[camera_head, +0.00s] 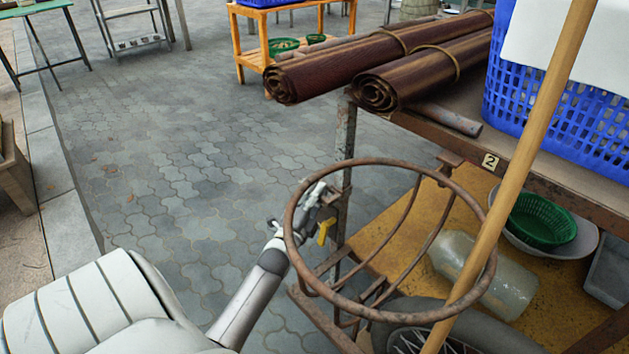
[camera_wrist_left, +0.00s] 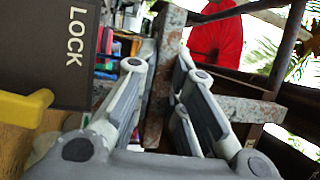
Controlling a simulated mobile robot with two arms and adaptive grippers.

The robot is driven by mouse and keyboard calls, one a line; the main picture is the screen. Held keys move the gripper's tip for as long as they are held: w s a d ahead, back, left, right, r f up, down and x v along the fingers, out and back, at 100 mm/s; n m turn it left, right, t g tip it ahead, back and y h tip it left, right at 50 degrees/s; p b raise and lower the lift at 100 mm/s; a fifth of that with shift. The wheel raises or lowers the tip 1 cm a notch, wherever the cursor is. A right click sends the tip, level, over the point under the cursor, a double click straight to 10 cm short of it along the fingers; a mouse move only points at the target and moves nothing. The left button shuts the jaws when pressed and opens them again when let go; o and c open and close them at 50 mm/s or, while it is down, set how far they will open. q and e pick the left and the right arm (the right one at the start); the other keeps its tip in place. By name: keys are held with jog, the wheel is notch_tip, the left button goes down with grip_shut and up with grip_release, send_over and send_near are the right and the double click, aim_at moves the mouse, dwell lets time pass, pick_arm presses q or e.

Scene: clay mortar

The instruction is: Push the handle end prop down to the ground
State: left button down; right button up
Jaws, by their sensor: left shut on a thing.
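My left gripper (camera_head: 318,200) is beside the rusty cart, at the upright metal post (camera_head: 346,135) under the table corner. In the left wrist view, its two fingers (camera_wrist_left: 165,85) are on either side of a worn, rusty metal bar (camera_wrist_left: 160,110), shut on it. This bar seems to be the handle end prop; its lower end is hidden. A dark plate marked LOCK (camera_wrist_left: 75,40) with a yellow lever (camera_wrist_left: 25,108) is left of the fingers. The yellow lever also shows just below the gripper in the head view (camera_head: 325,231). My right gripper is not in view.
A rusty ring (camera_head: 290,235) on curved bars stands in front of the gripper. A wooden pole (camera_head: 530,150) slants across the right. Rolled mats (camera_head: 330,68) and a blue basket (camera_head: 560,110) sit on the cart top. Paving on the left (camera_head: 180,150) is clear.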

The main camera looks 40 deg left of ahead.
pick_arm(q)
jog(key=c, duration=1.5)
grip_release()
jog(key=shift+o, duration=0.2)
jog(key=v, duration=1.2)
jog(key=shift+s, duration=0.1)
